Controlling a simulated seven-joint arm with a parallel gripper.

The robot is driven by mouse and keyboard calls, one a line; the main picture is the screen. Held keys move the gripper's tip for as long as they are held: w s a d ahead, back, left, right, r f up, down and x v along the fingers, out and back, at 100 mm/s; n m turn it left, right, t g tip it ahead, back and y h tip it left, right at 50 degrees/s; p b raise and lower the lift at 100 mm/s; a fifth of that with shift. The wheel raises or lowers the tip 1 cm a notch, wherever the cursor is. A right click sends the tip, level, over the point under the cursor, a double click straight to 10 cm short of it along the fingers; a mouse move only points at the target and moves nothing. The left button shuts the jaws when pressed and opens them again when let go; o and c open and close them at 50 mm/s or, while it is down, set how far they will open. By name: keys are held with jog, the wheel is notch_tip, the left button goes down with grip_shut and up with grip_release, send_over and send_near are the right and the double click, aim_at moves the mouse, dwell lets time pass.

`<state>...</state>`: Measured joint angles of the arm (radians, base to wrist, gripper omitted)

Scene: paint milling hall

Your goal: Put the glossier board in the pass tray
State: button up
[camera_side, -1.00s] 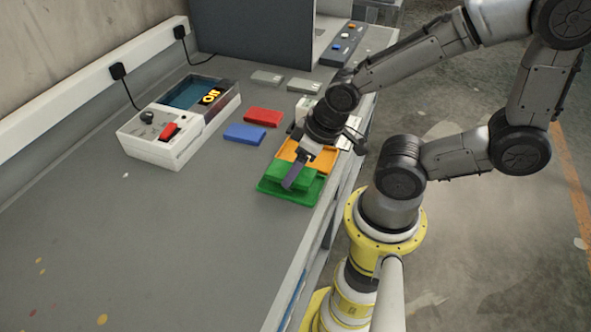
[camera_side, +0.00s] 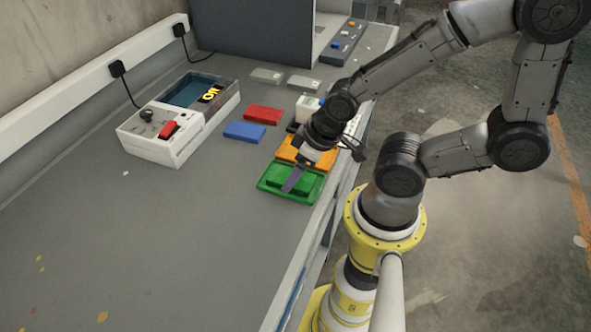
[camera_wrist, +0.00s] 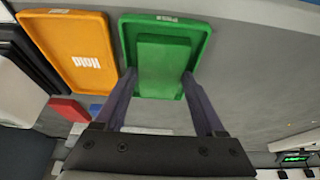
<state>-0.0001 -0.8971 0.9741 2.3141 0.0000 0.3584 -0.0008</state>
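A green board (camera_wrist: 163,62) lies inside the green tray (camera_wrist: 193,30), whose small white label is too small to read surely. My gripper (camera_wrist: 160,74) reaches down over this tray. Its two fingers lie along opposite sides of the board with no clear gap, so it appears shut on it. In the side view, one purple finger stands in front of the dark green board in the green tray (camera_side: 264,184). The orange tray (camera_wrist: 68,45), marked Hold, is beside it and empty in the wrist view. A red board (camera_side: 263,115) and a blue board (camera_side: 245,132) lie on the bench.
A white instrument (camera_side: 150,145) with a red switch and yellow display text stands left on the bench. Two grey pieces (camera_side: 267,75) lie behind the boards. A grey panel (camera_side: 255,30) and button box (camera_side: 343,42) stand at the back.

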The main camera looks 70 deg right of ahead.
jog(key=shift+o, duration=1.1)
jog(key=shift+r, duration=0.45)
jog(key=s+r+t, duration=0.1)
jog(key=s+r, duration=0.2)
jog(key=r, duration=1.3)
jog(key=shift+s+r, duration=0.15)
jog(key=shift+s, duration=0.25)
